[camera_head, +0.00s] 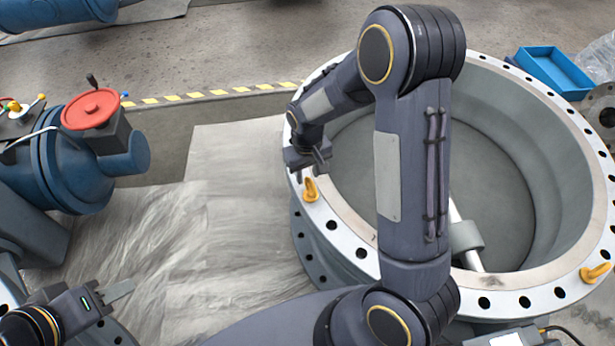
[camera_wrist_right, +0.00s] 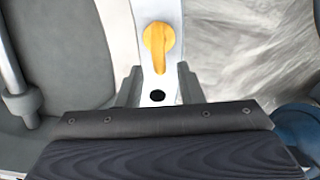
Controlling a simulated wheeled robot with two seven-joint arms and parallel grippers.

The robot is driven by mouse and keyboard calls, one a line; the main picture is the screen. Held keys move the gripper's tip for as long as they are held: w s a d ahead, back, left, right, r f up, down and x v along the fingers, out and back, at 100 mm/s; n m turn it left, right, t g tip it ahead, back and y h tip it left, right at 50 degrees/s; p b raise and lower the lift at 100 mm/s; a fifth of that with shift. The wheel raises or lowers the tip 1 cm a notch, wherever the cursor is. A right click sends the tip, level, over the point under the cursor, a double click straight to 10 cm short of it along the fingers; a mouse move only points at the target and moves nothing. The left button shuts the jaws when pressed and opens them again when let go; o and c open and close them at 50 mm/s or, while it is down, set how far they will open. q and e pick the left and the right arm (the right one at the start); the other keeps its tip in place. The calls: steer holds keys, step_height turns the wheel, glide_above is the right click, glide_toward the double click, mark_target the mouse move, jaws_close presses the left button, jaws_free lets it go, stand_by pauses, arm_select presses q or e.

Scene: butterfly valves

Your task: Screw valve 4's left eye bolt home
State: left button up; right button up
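A yellow eye bolt (camera_head: 310,190) stands on the left side of the drilled flange rim of a large round valve body (camera_head: 353,222). In the right wrist view the eye bolt (camera_wrist_right: 160,46) is just beyond the fingertips. How deep its thread sits cannot be seen. My right gripper (camera_head: 309,162) is over the rim close to the eye bolt. In the right wrist view my right gripper (camera_wrist_right: 159,88) has its fingers apart, with bare flange and a bolt hole between them, holding nothing. My left gripper (camera_head: 112,296) is at the lower left, away from the valve; its finger gap is unclear.
A second yellow eye bolt (camera_head: 595,272) stands on the rim's right side. A blue valve assembly with a red handwheel (camera_head: 90,109) stands at the left. A blue bin (camera_head: 552,72) lies at the upper right. Grey sheeting (camera_head: 230,225) covers the floor between the valves.

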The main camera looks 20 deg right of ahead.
mark_target(308, 177)
step_height(308, 177, up, 4)
steer(key=shift+f+p, duration=0.2)
steer(key=shift+p, duration=0.1)
steer(key=shift+r, duration=0.15)
steer(key=shift+r, duration=0.2)
steer(key=s+d+r+m+t+y, duration=0.1)
steer(key=s+r+m+t+y, duration=0.15)
steer(key=s+r, duration=0.9)
steer(key=s+a+r+t+y, duration=0.1)
steer(key=s+r+t, duration=0.25)
steer(key=s, duration=0.65)
step_height(308, 177, up, 16)
steer(key=p, duration=1.5)
steer(key=shift+r+p, duration=0.15)
steer(key=shift+p, duration=0.25)
steer(key=shift+a, duration=0.1)
